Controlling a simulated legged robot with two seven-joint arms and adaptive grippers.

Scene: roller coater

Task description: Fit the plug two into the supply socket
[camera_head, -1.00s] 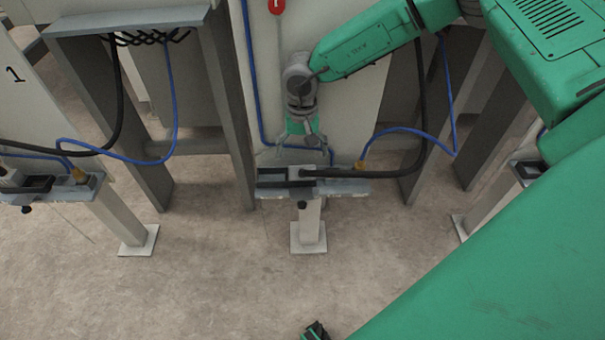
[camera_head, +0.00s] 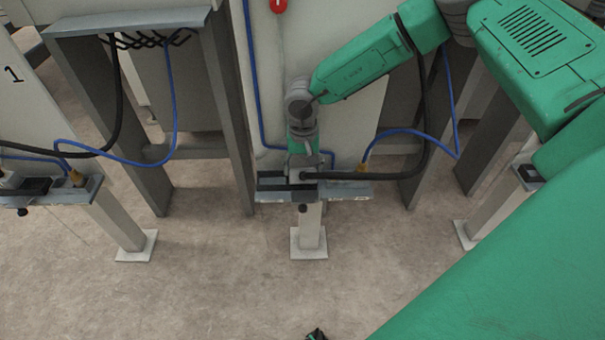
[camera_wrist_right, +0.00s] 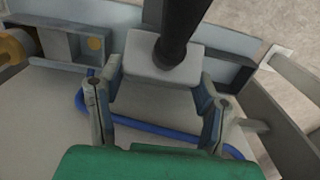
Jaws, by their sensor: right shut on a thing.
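My right gripper (camera_head: 302,168) is down at the bracket on the middle post. In the right wrist view, its two fingers (camera_wrist_right: 158,100) are shut on a light grey plug block (camera_wrist_right: 150,78) with a thick black cable (camera_wrist_right: 178,32). I take this block for plug two; no label on it is readable. The plug sits at the bracket (camera_head: 345,190); whether it touches the bracket is unclear. A box-like opening (camera_wrist_right: 58,46) with an orange disc beside it is left of the plug. I cannot tell which part is the supply socket.
A blue cable (camera_head: 410,131) loops to an orange fitting (camera_head: 362,168) right of the gripper. A similar bracket (camera_head: 92,187) stands at left, by the panel marked 1. Steel legs flank the middle post.

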